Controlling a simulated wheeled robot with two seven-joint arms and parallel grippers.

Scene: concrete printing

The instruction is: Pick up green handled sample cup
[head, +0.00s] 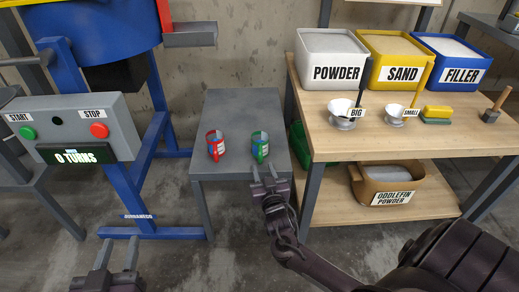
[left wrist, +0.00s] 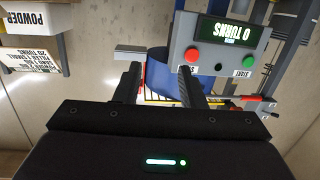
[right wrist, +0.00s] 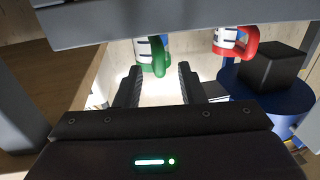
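The green-handled sample cup (head: 260,146) stands upright on the small grey table, right of the red-handled cup (head: 216,146). My right gripper (head: 270,178) is open and empty, just in front of the table edge on the near side of the green cup. In the right wrist view, the green-handled cup (right wrist: 152,55) shows ahead, slightly left of the middle between the open fingers (right wrist: 158,85), and the red-handled cup (right wrist: 234,42) is off to the right. My left gripper (head: 118,255) is open and empty at the lower left; its parted fingers also show in the left wrist view (left wrist: 158,82).
The grey table (head: 240,108) has a clear top behind the cups. A wooden shelf (head: 400,150) at the right holds powder, sand and filler bins (head: 398,62), scoops and a brush. A blue mixer frame with a control box (head: 75,130) stands at the left.

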